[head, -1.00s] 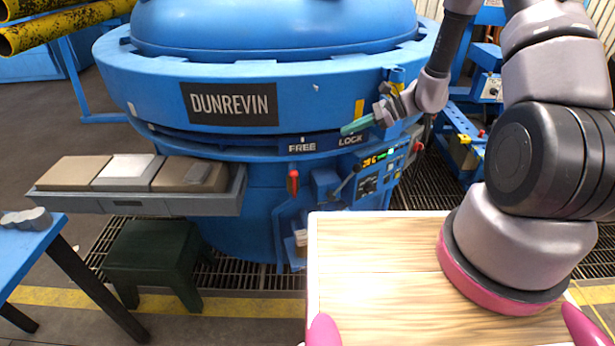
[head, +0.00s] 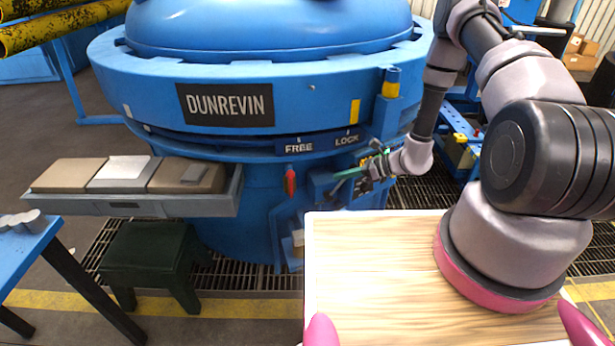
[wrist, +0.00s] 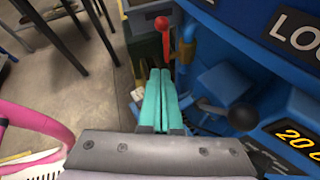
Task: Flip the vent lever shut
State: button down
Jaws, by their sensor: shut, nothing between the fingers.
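My gripper (head: 345,173) is in front of the blue furnace, below its FREE/LOCK label. Its teal fingers are together and empty; they also show in the wrist view (wrist: 160,78). A black-knobbed lever (wrist: 240,117) sticks out from a blue housing, to the right of the fingers and apart from them. I see no label naming either lever as the vent.
The furnace rim (head: 330,95) overhangs above. A grey tray (head: 150,204) with blocks, a dark green stool (head: 150,255) and a blue table (head: 30,240) stand to the left.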

send_near(291, 183)
jog(key=f, duration=0.1)
jog(key=shift+w+a+r, duration=0.1)
jog(key=shift+a+r, duration=0.05)
jog(key=shift+a, duration=0.5)
jog(key=shift+w+a+r, duration=0.15)
jog(key=shift+a+r, duration=0.05)
jog(key=shift+a, duration=0.5)
jog(key=shift+w+a+r, duration=0.1)
jog(key=shift+a+r, duration=0.05)
jog(key=shift+a, duration=0.5)
jog(key=shift+a, duration=0.1)
